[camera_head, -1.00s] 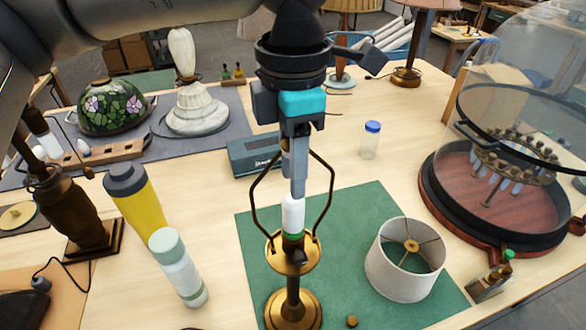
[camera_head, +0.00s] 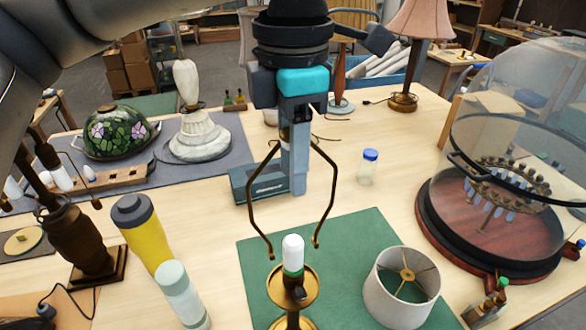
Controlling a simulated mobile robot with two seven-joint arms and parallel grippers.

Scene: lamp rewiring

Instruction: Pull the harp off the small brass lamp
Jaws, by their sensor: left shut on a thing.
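The small brass lamp (camera_head: 293,288) stands upright on the green mat (camera_head: 345,243), with a white candle-like sleeve (camera_head: 293,254) on top. The harp (camera_head: 328,190) is a bent brass wire frame. My left gripper (camera_head: 294,140) is shut on the top of the harp and holds it above the lamp. The harp's two lower ends hang on either side of the white sleeve, clear of the brass cup below. My right gripper is not in view.
A white drum shade (camera_head: 385,308) lies on the mat right of the lamp. A glass dome on a red base (camera_head: 440,225) stands at the right. A clear jar (camera_head: 366,172) and a grey-green box (camera_head: 240,182) are behind.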

